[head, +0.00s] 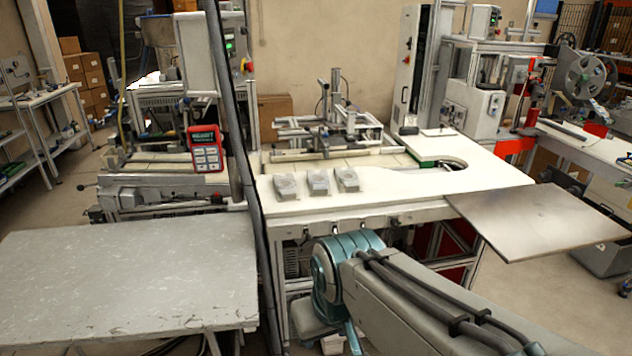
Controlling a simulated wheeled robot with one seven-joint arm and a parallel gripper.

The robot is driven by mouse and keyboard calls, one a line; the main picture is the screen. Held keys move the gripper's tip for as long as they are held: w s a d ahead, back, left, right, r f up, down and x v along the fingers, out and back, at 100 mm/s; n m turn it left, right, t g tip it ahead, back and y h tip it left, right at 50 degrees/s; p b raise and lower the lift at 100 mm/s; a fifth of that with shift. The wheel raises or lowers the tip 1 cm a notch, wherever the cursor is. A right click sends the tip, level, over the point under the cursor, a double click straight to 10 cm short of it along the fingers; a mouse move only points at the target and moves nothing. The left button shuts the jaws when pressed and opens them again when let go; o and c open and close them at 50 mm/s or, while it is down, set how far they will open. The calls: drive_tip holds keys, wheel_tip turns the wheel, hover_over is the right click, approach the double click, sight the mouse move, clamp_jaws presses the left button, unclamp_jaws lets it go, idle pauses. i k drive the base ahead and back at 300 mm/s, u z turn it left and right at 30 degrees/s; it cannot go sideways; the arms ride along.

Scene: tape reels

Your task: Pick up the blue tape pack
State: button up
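No pack that is plainly blue shows in the head view. Three small greyish packs lie in a row near the front edge of the white worktable: a left pack (286,187), a middle pack (319,182) and a right pack (347,179). They look alike, and I cannot tell which, if any, is the blue tape pack. My arm reaches in from the lower right, with its teal joint in front of and below the table edge. My gripper does not show, so its state is hidden.
The white worktable (440,187) has free room right of the packs and a fixture (335,125) behind them. A dark vertical post (240,130) stands left. A grey table (120,280) is at lower left, a flat metal plate (545,220) at right.

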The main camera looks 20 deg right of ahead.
sight(318, 180)
drive_tip(key=k, duration=0.45)
drive_tip(key=z, duration=1.15)
drive_tip(key=i, duration=1.25)
drive_tip(key=u, duration=0.5)
drive_tip(key=i, duration=0.95)
drive_tip(key=u, duration=0.95)
